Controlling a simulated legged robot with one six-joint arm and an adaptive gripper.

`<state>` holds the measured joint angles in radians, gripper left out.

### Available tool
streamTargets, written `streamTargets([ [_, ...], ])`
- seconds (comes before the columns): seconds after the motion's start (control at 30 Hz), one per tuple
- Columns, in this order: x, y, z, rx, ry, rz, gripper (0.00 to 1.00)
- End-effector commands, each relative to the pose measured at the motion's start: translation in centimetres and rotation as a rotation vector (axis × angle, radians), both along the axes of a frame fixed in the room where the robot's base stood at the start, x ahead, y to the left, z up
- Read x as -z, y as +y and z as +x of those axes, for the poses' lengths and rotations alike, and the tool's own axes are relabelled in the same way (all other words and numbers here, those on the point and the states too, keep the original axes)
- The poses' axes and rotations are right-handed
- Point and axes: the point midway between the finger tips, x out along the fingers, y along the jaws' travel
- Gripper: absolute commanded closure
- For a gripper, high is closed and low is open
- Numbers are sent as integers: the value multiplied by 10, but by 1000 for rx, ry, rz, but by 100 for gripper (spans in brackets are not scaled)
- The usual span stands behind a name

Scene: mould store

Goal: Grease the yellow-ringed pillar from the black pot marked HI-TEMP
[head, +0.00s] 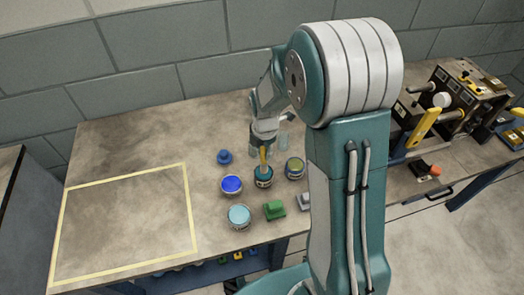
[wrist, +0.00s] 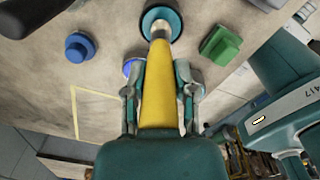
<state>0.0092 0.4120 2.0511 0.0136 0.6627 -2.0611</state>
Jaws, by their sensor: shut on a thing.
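My gripper (head: 264,140) is shut on a brush with a yellow handle (wrist: 158,95), which points down between the two fingers in the wrist view. The brush's lower end is at the mouth of a dark pot (head: 264,182) with teal contents; the pot also shows in the wrist view (wrist: 147,20). How deep the bristles sit is hidden. No HI-TEMP marking is readable on any pot. A mould assembly (head: 478,85) stands at the far right, with a yellow lever (head: 423,126) and a pale cylinder (head: 441,99). I cannot make out a yellow-ringed pillar.
Near the brush stand a blue-filled pot (head: 231,185), a teal-filled pot (head: 239,216), an olive-filled pot (head: 295,168), a blue knobbed piece (head: 225,156), a green block (head: 274,210) and a grey block (head: 304,201). The taped rectangle (head: 188,205) at left is empty.

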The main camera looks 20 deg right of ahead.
Motion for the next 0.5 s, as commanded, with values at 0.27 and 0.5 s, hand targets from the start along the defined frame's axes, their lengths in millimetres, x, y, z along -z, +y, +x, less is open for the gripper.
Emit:
streamTargets([
  [0.27,3,3,0,-1,0,-4,100],
  [0.5,5,3,0,-1,1,-3,100],
])
